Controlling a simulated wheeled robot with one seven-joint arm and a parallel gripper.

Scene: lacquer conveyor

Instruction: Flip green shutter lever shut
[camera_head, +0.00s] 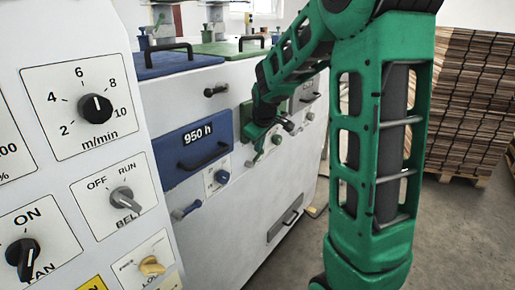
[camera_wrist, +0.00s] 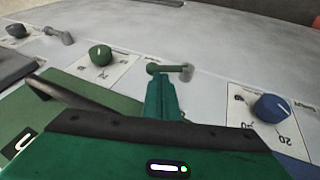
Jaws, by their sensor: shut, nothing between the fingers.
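The green shutter lever (camera_wrist: 170,70) lies nearly sideways across the pale machine front in the wrist view, with its rounded knob at left and its hub at right. In the head view the lever (camera_head: 254,160) is small and partly hidden beside my gripper. My gripper (camera_wrist: 165,86) is shut and empty. Its green fingertips are right at the middle of the lever in the wrist view; whether they touch it I cannot tell. In the head view my gripper (camera_head: 261,145) reaches down in front of the machine's green section.
A green dial knob (camera_wrist: 100,55) and a blue dial knob (camera_wrist: 272,107) flank the lever. The green panel has a dark bar handle (camera_wrist: 68,94). A blue drawer (camera_head: 180,165) and a blue lever (camera_head: 187,210) are at left in the head view. Stacked boards (camera_head: 475,105) stand at right.

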